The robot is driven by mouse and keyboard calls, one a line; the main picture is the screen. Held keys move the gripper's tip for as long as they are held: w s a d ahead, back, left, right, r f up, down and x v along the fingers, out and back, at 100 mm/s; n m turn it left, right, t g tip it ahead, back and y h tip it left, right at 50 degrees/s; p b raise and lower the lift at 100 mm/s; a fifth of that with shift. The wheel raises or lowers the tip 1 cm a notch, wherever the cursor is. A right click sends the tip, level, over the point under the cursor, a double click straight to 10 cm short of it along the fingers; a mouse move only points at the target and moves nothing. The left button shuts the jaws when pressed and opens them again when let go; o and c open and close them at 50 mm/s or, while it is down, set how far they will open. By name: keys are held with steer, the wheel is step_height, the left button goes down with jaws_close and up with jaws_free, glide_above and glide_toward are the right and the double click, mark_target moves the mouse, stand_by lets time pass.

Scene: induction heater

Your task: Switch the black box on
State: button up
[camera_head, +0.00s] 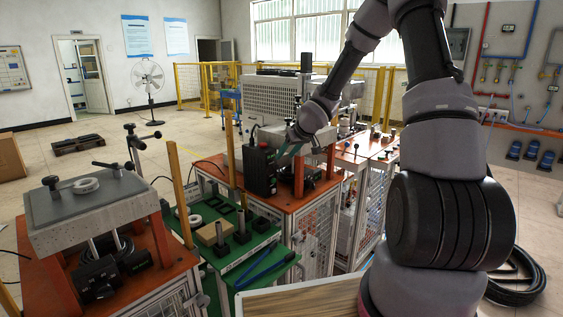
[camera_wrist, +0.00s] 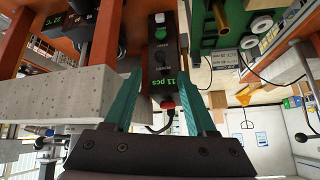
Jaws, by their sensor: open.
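The black box (camera_head: 261,172) stands upright at the near edge of an orange-topped bench. In the upside-down wrist view, the black box (camera_wrist: 163,52) shows a green button, a white button, a dark knob and green "11 pcs" lettering. A red part sits at its end nearest my gripper. My gripper (camera_wrist: 160,76) is open and empty, its two teal fingers either side of the box's lettered end in that view. In the head view, my gripper (camera_head: 283,148) is just right of the box's top. Whether a finger touches the box cannot be told.
A grey block (camera_wrist: 62,100) lies left of the fingers in the wrist view. A green table (camera_head: 225,262) with parts and upright posts stands in front of the orange bench. A grey-topped press (camera_head: 95,208) stands at the left. Open floor lies behind.

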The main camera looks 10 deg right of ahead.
steer(key=shift+v, duration=1.4)
steer(key=s+d+r+m+h, duration=0.2)
steer(key=s+d+r, duration=0.1)
steer(key=s+r, duration=0.45)
steer(key=s+d+r+m+h, duration=0.2)
steer(key=s+d+r+h, duration=0.1)
steer(key=s+r, duration=0.5)
steer(key=s+a+r+m+y, duration=0.1)
steer(key=s+r, duration=0.3)
steer(key=s, duration=0.5)
steer(key=s+a+r+m+y, duration=0.2)
steer(key=s+r+m, duration=0.1)
steer(key=s, duration=0.7)
steer(key=shift+s+r+y, duration=0.2)
steer(key=shift+r+y, duration=0.1)
steer(key=shift+r, duration=0.4)
